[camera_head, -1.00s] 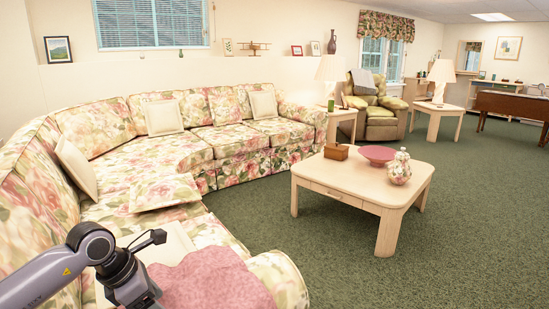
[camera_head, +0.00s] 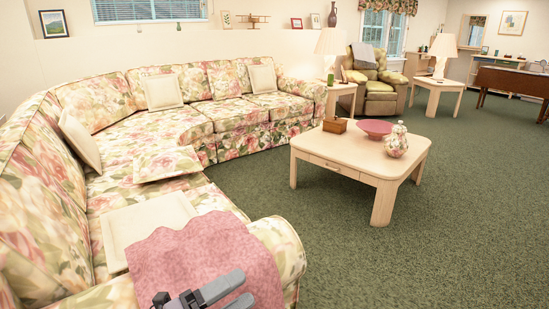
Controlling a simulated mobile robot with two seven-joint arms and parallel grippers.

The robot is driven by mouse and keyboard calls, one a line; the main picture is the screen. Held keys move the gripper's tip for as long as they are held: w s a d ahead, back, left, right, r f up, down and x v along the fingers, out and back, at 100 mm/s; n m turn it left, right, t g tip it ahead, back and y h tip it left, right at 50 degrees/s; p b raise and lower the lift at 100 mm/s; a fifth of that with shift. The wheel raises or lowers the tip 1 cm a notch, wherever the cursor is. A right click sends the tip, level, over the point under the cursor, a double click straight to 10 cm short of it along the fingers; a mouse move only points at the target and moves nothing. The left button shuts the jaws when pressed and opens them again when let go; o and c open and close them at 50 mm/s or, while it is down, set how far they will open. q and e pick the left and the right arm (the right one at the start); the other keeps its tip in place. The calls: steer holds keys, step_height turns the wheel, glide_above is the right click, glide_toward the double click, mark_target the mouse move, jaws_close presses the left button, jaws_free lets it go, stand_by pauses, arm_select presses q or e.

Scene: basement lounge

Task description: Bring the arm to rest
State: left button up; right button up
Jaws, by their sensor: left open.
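My left gripper (camera_head: 243,288) is at the bottom edge of the head view, its two grey fingers pointing right and set apart, with nothing seen between them. It is in front of a pink cloth (camera_head: 195,250) that lies over the near end of the floral sofa (camera_head: 150,130). Whether the fingers touch the cloth cannot be told. The rest of my left arm is cut off below the picture. My right gripper is out of view.
A cream cushion (camera_head: 140,228) lies on the sofa beside the cloth. A pale coffee table (camera_head: 340,160) holds a brown box (camera_head: 334,125), a pink bowl (camera_head: 375,128) and a floral jar (camera_head: 396,142). Green carpet (camera_head: 450,230) is clear on the right.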

arm_select(q)
steer(key=s+a+f+n+t+y, duration=0.4)
steer(key=a+f+n+y, duration=0.6)
steer(key=n, duration=0.9)
steer(key=s+a+f+n+g+y, duration=0.2)
steer(key=s+f+n+g+y, duration=0.25)
steer(key=s+f+n, duration=0.5)
step_height(320, 180, up, 12)
steer(key=s+a+m+p, duration=0.1)
steer(key=p, duration=1.5)
steer(key=shift+a+r, duration=0.15)
steer(key=shift+a, duration=0.05)
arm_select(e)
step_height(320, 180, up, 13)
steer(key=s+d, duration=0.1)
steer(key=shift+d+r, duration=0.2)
arm_select(q)
steer(key=shift+s+m, duration=0.1)
steer(key=shift+m, duration=0.15)
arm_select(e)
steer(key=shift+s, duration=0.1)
